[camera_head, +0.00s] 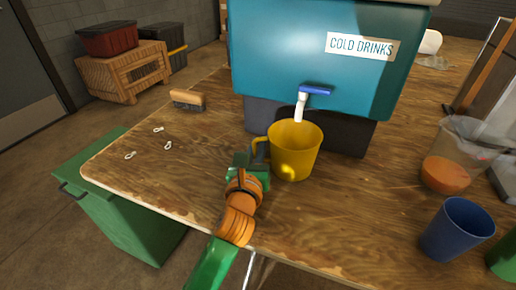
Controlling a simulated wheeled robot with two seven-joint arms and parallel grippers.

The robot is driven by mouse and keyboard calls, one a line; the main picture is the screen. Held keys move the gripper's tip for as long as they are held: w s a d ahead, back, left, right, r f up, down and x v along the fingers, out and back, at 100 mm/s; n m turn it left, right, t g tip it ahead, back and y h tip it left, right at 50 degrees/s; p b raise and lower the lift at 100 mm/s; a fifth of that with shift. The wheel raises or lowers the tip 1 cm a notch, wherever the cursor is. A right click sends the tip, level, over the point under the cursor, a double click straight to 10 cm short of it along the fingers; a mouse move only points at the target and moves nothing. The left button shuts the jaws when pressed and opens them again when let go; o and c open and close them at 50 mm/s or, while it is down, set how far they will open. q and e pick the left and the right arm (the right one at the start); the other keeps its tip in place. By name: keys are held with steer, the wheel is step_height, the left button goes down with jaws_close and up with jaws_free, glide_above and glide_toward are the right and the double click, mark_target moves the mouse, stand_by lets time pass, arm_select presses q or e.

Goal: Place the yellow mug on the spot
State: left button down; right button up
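The yellow mug (294,152) is upright on or just above the wooden table, in front of the teal drinks cooler and close under its white tap (300,107). Its handle points left. My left gripper (252,163) is at the handle, reaching up from the bottom of the view. Its fingers overlap the handle, but I cannot tell whether they are closed on it. No marked spot shows on the visible tabletop. My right gripper is not in view.
The cooler (290,50) stands on a dark base (352,137). A brush (188,100) and several small pale tabs (168,145) lie on the left. A clear pitcher (455,150) and a blue cup (457,228) stand on the right. The table (350,215) is bare between mug and cup.

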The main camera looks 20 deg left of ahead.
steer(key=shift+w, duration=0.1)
arm_select(q)
steer(key=c, duration=0.9)
jaws_free()
steer(key=shift+f, duration=0.1)
steer(key=shift+c, duration=0.2)
steer(key=shift+s, duration=0.35)
steer(key=s, duration=0.3)
steer(key=s+d, duration=0.1)
steer(key=s, duration=0.2)
steer(key=s+p, duration=0.1)
steer(key=s, duration=0.3)
steer(key=shift+d, duration=0.3)
steer(key=shift+s+d+r, duration=0.1)
steer(key=shift+s+r, duration=0.1)
steer(key=shift+s, duration=0.45)
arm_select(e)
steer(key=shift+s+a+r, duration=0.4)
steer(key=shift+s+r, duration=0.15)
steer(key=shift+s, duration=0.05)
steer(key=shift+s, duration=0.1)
